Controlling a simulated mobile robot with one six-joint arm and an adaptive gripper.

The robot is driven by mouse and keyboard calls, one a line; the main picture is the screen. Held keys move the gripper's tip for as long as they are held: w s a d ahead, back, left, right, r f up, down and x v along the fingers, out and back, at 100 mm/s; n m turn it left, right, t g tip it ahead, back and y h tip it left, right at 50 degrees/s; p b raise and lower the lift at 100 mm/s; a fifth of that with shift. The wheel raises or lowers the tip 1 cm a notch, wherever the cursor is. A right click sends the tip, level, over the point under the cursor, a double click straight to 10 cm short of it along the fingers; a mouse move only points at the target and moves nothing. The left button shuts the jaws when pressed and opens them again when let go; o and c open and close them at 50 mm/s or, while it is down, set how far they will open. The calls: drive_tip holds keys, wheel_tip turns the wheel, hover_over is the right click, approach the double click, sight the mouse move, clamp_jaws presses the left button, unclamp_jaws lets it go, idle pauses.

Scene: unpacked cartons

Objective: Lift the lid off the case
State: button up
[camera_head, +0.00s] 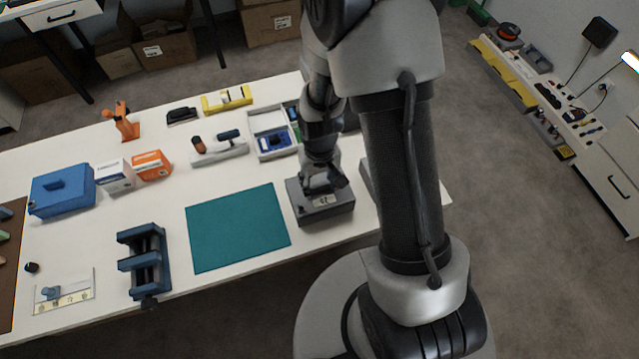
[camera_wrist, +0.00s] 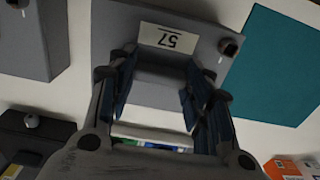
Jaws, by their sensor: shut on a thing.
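A grey case (camera_head: 325,214) stands on the white bench to the right of the teal mat. Its grey lid (camera_wrist: 195,27) carries a white label reading 57 and a small dark latch-like knob near one corner. My gripper (camera_head: 319,183) points down over the lid. In the wrist view its two dark fingers (camera_wrist: 157,88) are closed on the sides of a raised grey grip (camera_wrist: 155,92) on the lid. The fingers hide part of the grip. I see no clear gap between lid and case, but the seam is not plain at this angle.
The teal mat (camera_head: 238,228) lies flat and empty. A grey box (camera_head: 366,182) stands close on the right, partly behind my arm. An open tray (camera_head: 272,134) is behind the case. A blue vise (camera_head: 146,262), blue box (camera_head: 62,190) and orange-white carton (camera_head: 152,165) stand left.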

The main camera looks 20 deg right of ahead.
sight(319, 185)
wheel_tip(319, 185, up, 19)
drive_tip(key=p, duration=0.5)
drive_tip(key=shift+p, duration=0.35)
